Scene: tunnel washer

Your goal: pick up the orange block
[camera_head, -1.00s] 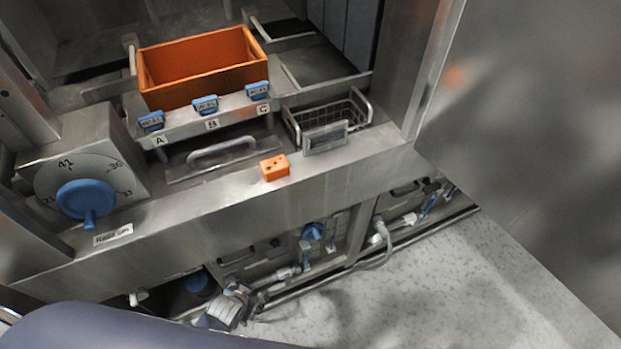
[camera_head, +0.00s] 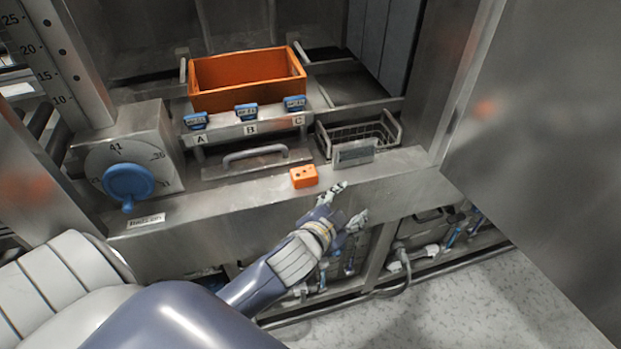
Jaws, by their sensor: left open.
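The small orange block (camera_head: 304,176) sits on the metal ledge (camera_head: 240,205) of the washer, near its front edge, with dark spots on its top. My left gripper (camera_head: 352,204) reaches in from the lower left. Its two fingers are spread apart, with nothing seen between them. It is just right of and below the block in the picture, in front of the ledge, and does not appear to touch the block. My right gripper is not in view.
An orange crate (camera_head: 247,98) stands behind a rail with blue clips labelled A, B and C. A wire basket (camera_head: 393,128) is right of the block, a metal handle (camera_head: 255,152) behind it. A blue knob (camera_head: 129,182) is at left, a large metal panel (camera_head: 540,130) at right.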

